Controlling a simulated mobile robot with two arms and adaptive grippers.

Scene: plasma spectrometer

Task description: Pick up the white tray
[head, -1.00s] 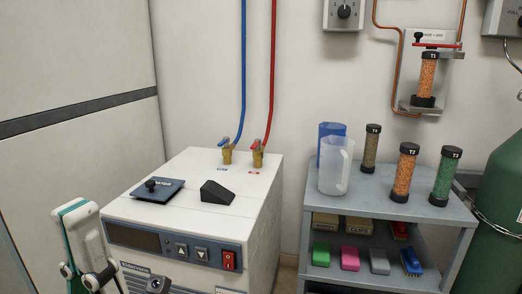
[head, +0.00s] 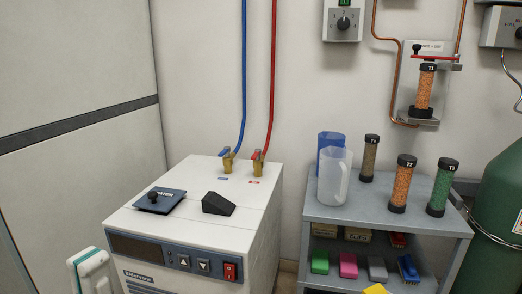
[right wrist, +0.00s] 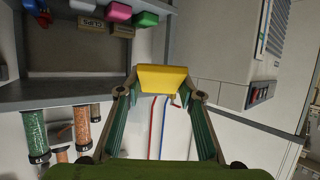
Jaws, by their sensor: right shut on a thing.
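I do not make out a white tray in either view. My left gripper (head: 92,270) shows only as a white and green piece at the bottom left of the head view, in front of the chiller. Its fingertips are hidden below the picture edge, so its opening does not show. My right gripper (right wrist: 162,82) is shut on a yellow block (right wrist: 164,78), which sits between its fingertips in the right wrist view. A corner of a yellow thing (head: 376,289) shows at the bottom edge of the head view.
A white chiller (head: 250,207) carries a dark plate (head: 160,201) and a black wedge (head: 218,204). The grey shelf (head: 335,211) holds jugs and capped tubes, with coloured blocks and a brush below. A green gas cylinder (head: 498,205) stands at right.

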